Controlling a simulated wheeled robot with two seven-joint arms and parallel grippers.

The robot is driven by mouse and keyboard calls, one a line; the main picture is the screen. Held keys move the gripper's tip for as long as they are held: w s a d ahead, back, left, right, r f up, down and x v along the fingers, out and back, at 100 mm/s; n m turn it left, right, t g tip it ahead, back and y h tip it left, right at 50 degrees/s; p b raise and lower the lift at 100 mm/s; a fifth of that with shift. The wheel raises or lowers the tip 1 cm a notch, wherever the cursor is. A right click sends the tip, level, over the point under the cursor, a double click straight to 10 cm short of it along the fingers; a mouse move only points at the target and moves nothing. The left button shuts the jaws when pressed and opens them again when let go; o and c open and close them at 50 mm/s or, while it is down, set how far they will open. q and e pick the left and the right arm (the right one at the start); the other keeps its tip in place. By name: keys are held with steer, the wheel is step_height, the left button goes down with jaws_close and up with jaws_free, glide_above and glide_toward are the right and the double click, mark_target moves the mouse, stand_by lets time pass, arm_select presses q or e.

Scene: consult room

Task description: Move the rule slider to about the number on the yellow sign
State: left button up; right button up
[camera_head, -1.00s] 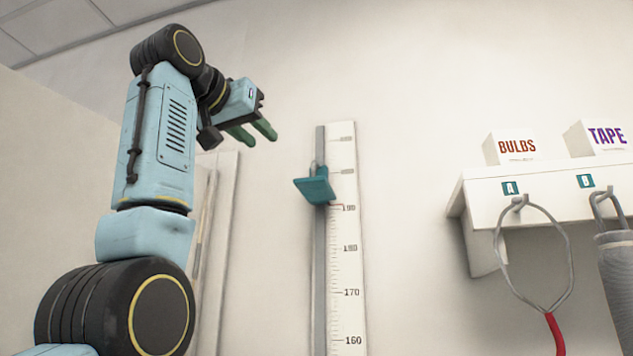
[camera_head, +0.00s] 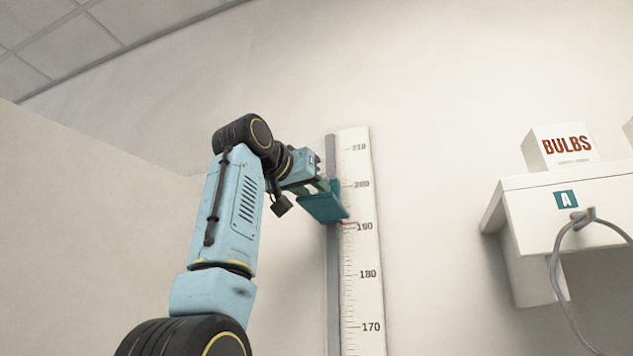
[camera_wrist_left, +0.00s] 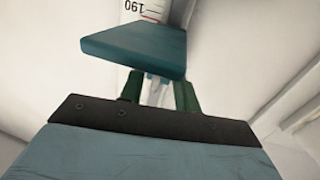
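The rule slider is a teal plate (camera_head: 322,207) on the grey rail of the wall rule (camera_head: 362,250). Its red pointer is level with about 190, perhaps slightly above. In the left wrist view the plate (camera_wrist_left: 138,46) lies just beyond my left fingertips, with an upside-down 190 on the rule behind it. My left gripper (camera_head: 318,186) is at the slider, partly hidden by the plate. Its green fingers (camera_wrist_left: 160,95) are apart, with a pale grey part between them; contact is unclear. The yellow sign and my right gripper are not in view.
A white wall shelf (camera_head: 530,205) stands out at the right, with a BULBS box (camera_head: 562,147) on top and a grey looped thing (camera_head: 560,260) hanging from a hook under label A. The wall between rule and shelf is clear.

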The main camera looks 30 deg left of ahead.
arm_select(q)
steer(key=shift+w+r, duration=0.1)
steer(key=shift+w, duration=0.5)
steer(key=shift+w+p, duration=0.3)
steer(key=shift+w, duration=0.2)
jaws_close()
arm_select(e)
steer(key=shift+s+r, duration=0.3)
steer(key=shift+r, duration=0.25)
